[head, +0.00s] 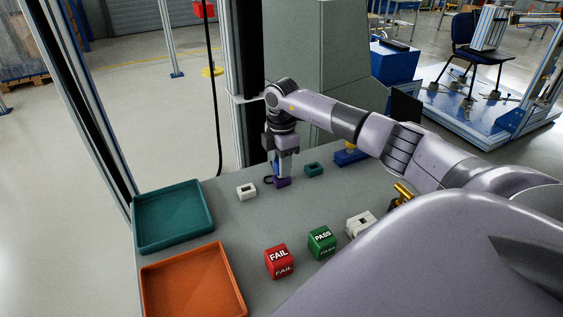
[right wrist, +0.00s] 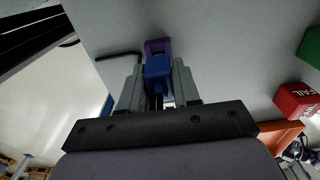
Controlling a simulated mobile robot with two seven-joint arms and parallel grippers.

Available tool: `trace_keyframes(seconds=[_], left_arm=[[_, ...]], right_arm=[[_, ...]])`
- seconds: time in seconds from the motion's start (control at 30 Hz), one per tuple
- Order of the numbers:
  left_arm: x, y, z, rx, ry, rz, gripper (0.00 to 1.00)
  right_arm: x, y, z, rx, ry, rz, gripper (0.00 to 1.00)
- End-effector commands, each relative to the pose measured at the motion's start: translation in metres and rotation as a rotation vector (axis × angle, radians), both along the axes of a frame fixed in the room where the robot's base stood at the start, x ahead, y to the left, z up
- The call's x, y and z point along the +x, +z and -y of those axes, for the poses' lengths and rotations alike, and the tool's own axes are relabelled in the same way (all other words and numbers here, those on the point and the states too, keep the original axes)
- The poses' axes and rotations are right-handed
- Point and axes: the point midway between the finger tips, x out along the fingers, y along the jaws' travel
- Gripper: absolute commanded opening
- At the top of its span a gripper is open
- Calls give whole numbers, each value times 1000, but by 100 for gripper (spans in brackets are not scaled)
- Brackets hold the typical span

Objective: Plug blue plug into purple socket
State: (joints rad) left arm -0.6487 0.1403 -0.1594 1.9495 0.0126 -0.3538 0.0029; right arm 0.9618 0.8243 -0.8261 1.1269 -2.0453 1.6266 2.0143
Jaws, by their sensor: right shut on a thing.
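The blue plug (right wrist: 158,70) is between the fingers of my right gripper (right wrist: 156,85), which is shut on it. The purple socket (right wrist: 158,46) shows just beyond the plug in the right wrist view, partly covered by it. In the head view my right gripper (head: 281,163) points down over the purple socket (head: 283,183) on the grey table. Only a sliver of the blue plug (head: 275,170) shows there, just above the socket. I cannot tell whether the plug is in the socket or just above it. My left gripper is not in view.
A white socket (head: 246,191) stands to the left and a teal one (head: 314,169) to the right. Red FAIL (head: 279,262) and green PASS (head: 321,242) cubes stand nearer. Teal (head: 142,222) and orange (head: 148,290) trays are at the left. A black cable hangs behind.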

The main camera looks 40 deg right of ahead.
Motion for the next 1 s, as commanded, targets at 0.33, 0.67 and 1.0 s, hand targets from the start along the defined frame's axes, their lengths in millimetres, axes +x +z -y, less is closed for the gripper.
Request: trace_keyframes(seconds=[0.33,0.67,1.0], left_arm=[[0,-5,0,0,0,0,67],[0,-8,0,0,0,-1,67],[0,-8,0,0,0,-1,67]], right_arm=[[0,-10,0,-1,0,-1,0],[0,-15,0,0,0,0,48],[0,-14,0,0,0,0,61]])
